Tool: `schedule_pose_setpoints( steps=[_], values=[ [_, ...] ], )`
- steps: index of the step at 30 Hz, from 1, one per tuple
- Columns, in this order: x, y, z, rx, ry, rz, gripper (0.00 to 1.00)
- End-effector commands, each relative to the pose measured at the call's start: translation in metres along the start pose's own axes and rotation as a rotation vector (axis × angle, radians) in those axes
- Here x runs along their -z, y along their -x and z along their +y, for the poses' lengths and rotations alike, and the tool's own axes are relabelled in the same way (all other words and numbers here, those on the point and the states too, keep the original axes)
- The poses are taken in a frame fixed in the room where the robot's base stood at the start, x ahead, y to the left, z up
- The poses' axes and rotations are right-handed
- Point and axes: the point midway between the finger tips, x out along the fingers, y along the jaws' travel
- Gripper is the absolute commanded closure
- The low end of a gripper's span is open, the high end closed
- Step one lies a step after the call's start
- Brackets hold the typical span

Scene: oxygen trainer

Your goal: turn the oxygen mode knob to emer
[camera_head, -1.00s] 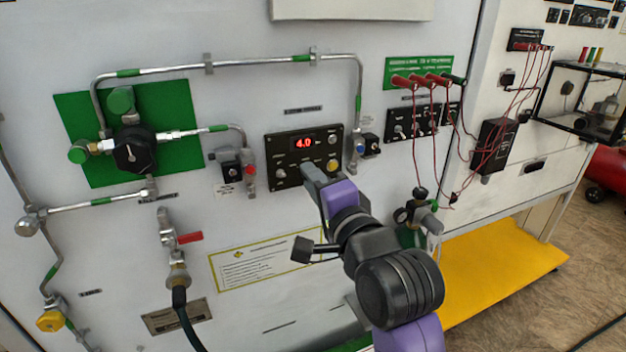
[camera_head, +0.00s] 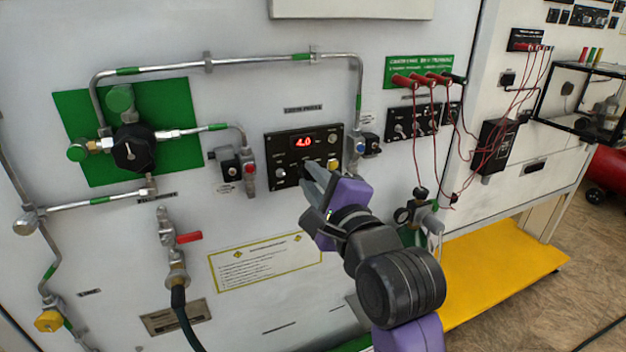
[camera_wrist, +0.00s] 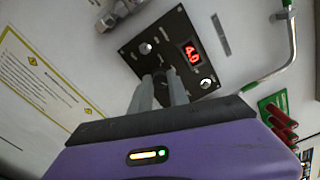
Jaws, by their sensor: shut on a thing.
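The black oxygen panel (camera_head: 273,152) is on the white wall, with a red display (camera_head: 303,142) reading 4.0. It also shows in the wrist view (camera_wrist: 131,49). My gripper (camera_head: 308,172) is at the panel's lower middle, its two grey fingers shut on the oxygen mode knob. In the wrist view the fingertips (camera_wrist: 163,78) meet the panel between a left knob (camera_wrist: 147,48) and a right knob (camera_wrist: 206,83). The held knob is mostly hidden by the fingers. Its setting and labels cannot be read.
A small valve block (camera_head: 231,167) is left of the panel, and another (camera_head: 370,145) is right of it. Pipes run above. A red-handled valve (camera_head: 185,238) is lower left. Red cables (camera_head: 415,130) hang at right. A gauge regulator (camera_head: 408,215) stands right of my arm.

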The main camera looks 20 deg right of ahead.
Motion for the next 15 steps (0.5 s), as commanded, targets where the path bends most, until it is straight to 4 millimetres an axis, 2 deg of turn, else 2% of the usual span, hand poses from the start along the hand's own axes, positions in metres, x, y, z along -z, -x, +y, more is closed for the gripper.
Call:
schedule_pose_setpoints(
  steps=[10, 11, 13, 14, 15],
  values=[
    [0.0008, -0.0001, 0.0007, -0.002, -0.002, 0.001, 1.00],
    [0.0008, -0.0001, 0.0007, -0.002, -0.002, 0.001, 0.75],
    [0.0007, -0.0001, 0.0007, -0.002, -0.002, 0.001, 0.61],
    [0.0007, -0.0001, 0.0006, -0.002, -0.002, 0.001, 0.57],
    [0.0007, -0.0001, 0.0005, -0.001, -0.002, 0.001, 0.57]
  ],
)
